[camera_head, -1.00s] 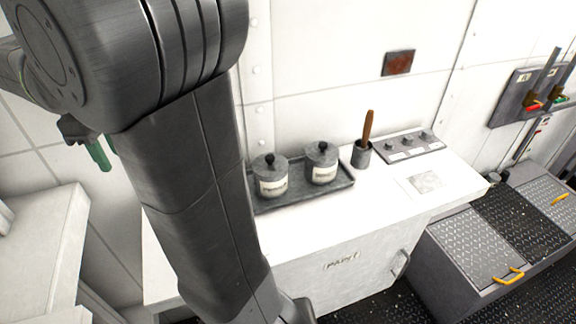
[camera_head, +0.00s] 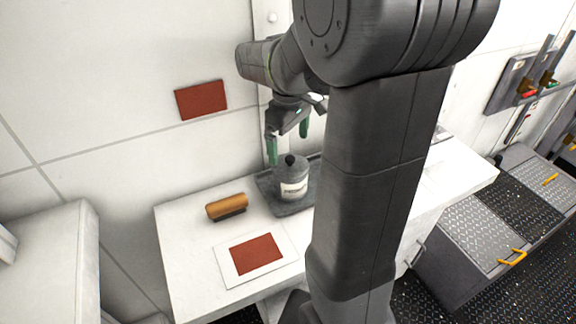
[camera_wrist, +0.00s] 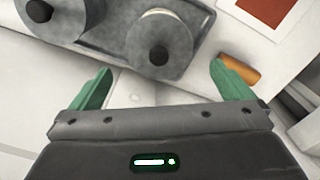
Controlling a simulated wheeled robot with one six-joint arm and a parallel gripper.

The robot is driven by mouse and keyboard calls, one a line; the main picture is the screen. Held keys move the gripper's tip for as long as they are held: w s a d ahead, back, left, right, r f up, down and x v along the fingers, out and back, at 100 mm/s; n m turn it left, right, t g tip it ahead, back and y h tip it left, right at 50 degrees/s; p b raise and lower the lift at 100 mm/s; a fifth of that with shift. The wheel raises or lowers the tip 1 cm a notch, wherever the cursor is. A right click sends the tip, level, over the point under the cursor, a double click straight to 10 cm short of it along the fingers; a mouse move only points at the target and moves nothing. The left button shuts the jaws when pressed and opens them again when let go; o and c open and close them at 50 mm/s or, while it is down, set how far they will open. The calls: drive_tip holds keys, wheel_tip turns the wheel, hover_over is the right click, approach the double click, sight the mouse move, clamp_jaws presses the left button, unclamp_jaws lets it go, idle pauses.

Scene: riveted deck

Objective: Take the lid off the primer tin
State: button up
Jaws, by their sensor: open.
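A grey tin (camera_head: 292,190) with a pale label and a black-knobbed lid (camera_head: 290,163) stands upright on a dark tray (camera_head: 266,186). I cannot read its label. In the wrist view its lid (camera_wrist: 175,35) is closest to the space between my fingers, and a second knobbed lid (camera_wrist: 62,18) is at the upper left. My arm hides the second tin in the head view. My gripper (camera_head: 287,139) is open and empty, above the tin and apart from it. Its green fingers also show in the wrist view (camera_wrist: 160,72).
A red plate (camera_head: 201,100) is on the wall behind.

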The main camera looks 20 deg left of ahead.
sight(290, 158)
drive_tip(key=shift+w+d+f, duration=0.1)
drive_tip(key=shift+d+f, duration=0.15)
drive_tip(key=shift+f, duration=0.05)
drive_tip(key=shift+f+p, duration=0.3)
drive_tip(key=shift+f, duration=2.1)
drive_tip(key=c, duration=0.8)
